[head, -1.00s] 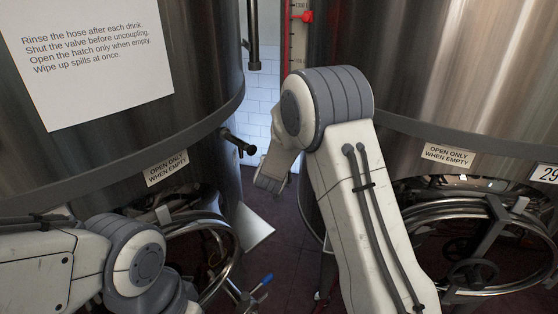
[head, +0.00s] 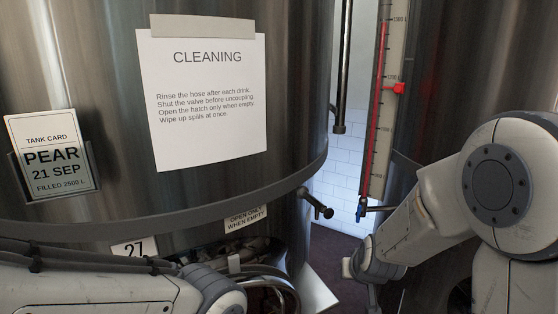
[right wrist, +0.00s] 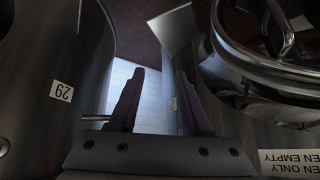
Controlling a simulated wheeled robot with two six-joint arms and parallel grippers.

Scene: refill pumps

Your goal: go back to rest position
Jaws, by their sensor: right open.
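My right arm comes in from the right in the head view, bent at a large grey joint, its forearm pointing down and left between two steel tanks. My right gripper (right wrist: 161,72) shows in the right wrist view, open, with nothing between its two dark fingers. In the head view I cannot make out its fingers. My left arm lies low across the bottom left of the head view. Its gripper is out of the picture.
The left tank (head: 295,85) bears a cleaning notice (head: 208,135), a tank card (head: 50,160) reading PEAR and a number 27 plate (head: 134,249). A black-handled valve (head: 316,203) juts from it. A red level gauge (head: 381,110) stands by the gap to the right tank (head: 455,70).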

